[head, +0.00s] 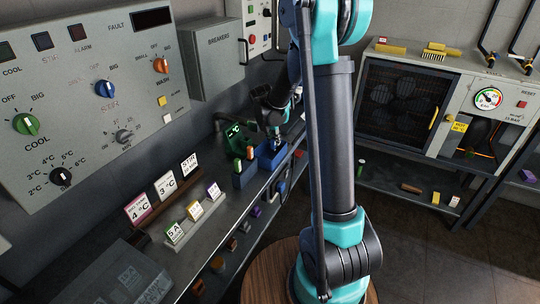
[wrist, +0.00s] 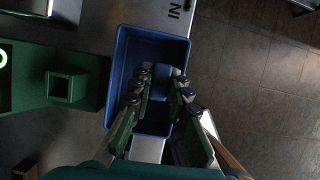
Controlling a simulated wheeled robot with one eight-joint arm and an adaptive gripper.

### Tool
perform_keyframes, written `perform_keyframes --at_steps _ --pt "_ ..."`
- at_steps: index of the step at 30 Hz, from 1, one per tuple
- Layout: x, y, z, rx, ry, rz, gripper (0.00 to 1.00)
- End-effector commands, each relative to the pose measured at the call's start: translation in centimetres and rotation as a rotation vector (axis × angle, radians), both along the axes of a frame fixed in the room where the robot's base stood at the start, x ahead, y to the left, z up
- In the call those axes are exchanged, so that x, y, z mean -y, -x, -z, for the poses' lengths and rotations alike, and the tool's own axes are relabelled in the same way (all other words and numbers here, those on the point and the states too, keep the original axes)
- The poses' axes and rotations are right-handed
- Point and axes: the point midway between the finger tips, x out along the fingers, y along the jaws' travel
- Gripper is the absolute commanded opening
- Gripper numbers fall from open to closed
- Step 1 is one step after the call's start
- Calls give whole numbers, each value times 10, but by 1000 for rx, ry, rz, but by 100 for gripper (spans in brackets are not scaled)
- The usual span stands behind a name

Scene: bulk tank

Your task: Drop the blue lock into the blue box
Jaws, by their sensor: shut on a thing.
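The blue box (wrist: 122,58) is an open-topped bin on the bench, below my gripper in the wrist view. It also shows in the head view (head: 266,160) on the long grey bench. My gripper (wrist: 161,83) is over the box opening and shut on the blue lock (wrist: 162,75). The lock shows as a small blue shape between the fingers, against the blue inside of the box. My gripper also shows in the head view (head: 275,138), just above the box. I cannot tell exactly how far the lock is above the box floor.
A green holder with a square socket (wrist: 66,87) stands left of the box. Several label cards (head: 166,186) stand along the bench. A control panel (head: 85,90) rises behind it. Open floor (wrist: 255,95) lies to the right of the bench in the wrist view.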

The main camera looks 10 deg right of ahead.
Motion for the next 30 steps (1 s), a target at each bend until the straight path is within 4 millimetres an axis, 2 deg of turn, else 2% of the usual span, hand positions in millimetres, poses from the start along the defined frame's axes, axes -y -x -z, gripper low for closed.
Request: perform_keyframes --at_steps 11,12,17,26,30 --pt "0 0 5 0 0 0 0" --pt "0 0 5 0 0 0 20" --pt "0 0 5 0 0 0 40" --pt "0 0 4 0 0 0 41" --pt "-2 3 -3 0 0 -1 41"
